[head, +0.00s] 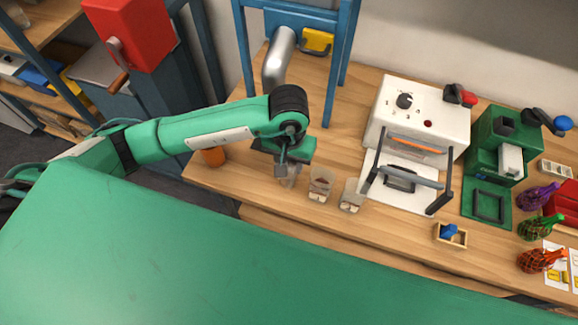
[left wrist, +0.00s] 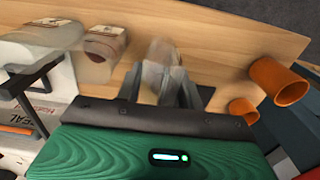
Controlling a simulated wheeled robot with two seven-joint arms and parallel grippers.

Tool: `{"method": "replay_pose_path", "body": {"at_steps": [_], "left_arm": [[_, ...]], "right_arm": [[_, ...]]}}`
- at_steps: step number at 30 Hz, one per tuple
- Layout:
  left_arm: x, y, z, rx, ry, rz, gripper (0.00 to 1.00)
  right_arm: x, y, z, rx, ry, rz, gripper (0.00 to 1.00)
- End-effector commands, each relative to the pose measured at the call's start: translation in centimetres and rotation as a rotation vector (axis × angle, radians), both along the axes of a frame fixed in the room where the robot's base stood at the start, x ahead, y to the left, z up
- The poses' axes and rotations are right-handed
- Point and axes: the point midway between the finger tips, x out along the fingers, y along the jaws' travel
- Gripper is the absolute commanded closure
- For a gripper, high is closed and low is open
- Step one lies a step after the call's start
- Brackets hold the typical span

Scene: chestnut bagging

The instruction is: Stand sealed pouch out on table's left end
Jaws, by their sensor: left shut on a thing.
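My left gripper (head: 284,172) is over the left part of the wooden table (head: 245,190), shut on a clear pouch (head: 291,181). In the left wrist view the pouch (left wrist: 160,58) sits between the fingers (left wrist: 165,85), blurred. Its contents and seal are hard to make out, and I cannot tell whether it touches the table. Two more pouches, one nearer (head: 321,184) and one farther right (head: 351,195), stand to the right of the gripper with brown and pale contents. My right gripper is not in view.
An orange cup (head: 213,156) stands at the table's left end, and the left wrist view shows two orange cups (left wrist: 278,82). A white sealing machine (head: 420,115) and a green machine (head: 497,145) are to the right. A blue frame (head: 335,60) rises behind.

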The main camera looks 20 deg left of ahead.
Motion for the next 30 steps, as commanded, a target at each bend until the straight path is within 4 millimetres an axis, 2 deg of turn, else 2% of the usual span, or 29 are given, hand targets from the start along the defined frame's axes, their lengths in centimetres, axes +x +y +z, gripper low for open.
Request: {"method": "replay_pose_path", "body": {"at_steps": [5,12,23,24,27,30], "left_arm": [[-0.1,0.0,-1.2,0.001,0.003,-0.001,0.99],[0.0,0.0,-4.0,0.001,0.0,0.0,0.99],[0.0,0.0,-4.5,0.0,-0.002,-0.001,0.99],[0.0,0.0,-4.4,0.0,-0.001,-0.001,0.58],[0.0,0.0,-4.3,0.0,-0.001,-0.001,0.41],[0.0,0.0,-4.3,0.0,-0.001,-0.001,0.41]], "right_arm": [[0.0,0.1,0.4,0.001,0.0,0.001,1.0],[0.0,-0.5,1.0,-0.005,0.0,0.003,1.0],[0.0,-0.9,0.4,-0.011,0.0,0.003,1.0],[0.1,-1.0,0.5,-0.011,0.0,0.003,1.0],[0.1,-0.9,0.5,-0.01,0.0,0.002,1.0],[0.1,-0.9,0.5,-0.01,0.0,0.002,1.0]]}}
